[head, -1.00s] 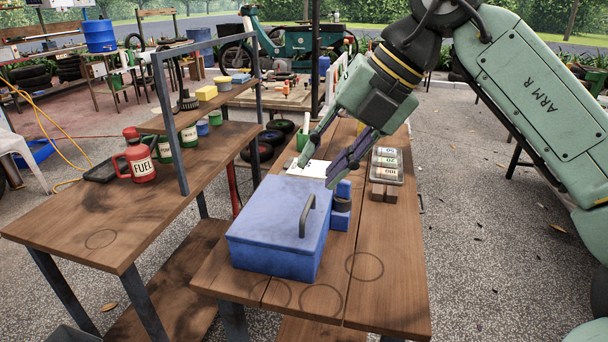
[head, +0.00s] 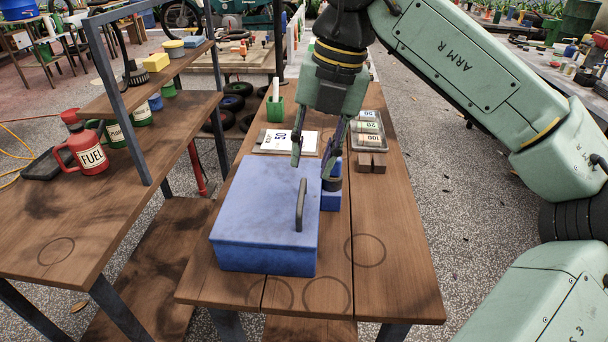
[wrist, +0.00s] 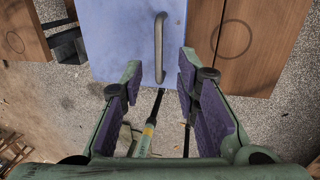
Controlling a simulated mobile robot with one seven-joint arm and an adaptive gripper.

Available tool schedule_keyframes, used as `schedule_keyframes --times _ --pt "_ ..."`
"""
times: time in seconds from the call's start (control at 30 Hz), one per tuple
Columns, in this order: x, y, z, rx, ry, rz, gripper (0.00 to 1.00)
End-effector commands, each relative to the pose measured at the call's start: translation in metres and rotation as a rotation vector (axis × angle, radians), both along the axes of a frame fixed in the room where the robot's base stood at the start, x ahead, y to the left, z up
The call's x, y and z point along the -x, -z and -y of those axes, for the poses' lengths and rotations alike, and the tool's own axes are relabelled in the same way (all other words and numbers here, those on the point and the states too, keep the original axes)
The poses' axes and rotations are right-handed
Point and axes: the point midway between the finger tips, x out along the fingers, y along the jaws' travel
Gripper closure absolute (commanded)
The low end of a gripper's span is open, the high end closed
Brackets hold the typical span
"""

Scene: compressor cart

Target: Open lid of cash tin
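The blue cash tin (head: 256,205) stands on the wooden bench with its lid shut. Its dark, upright bar handle (head: 300,205) is on the right part of the lid. In the wrist view the tin's lid (wrist: 120,40) fills the upper middle, and the handle (wrist: 160,50) lies ahead of the fingers, between their lines. My gripper (head: 315,168) is open and empty, pointing down near the tin's far right corner. In the wrist view its two fingers (wrist: 160,88) are wide apart, with the handle's near end close to the gap. I see no contact with the handle.
A blue block with a dark round piece (head: 331,185) stands close against the tin's right side. A tray with labelled notes (head: 368,132) and a clipboard (head: 288,142) lie behind. The bench's front and right side (head: 390,280) are clear. A shelf post (head: 118,95) rises to the left.

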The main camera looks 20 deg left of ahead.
Motion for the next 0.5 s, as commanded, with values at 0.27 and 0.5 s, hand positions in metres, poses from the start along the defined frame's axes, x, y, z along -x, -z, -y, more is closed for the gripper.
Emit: schedule_keyframes --times 0.27,0.5 --pt "0.002 0.042 -0.008 -0.001 -0.002 0.000 0.71" --pt "0.003 0.054 -0.011 -0.002 -0.002 0.002 0.71"
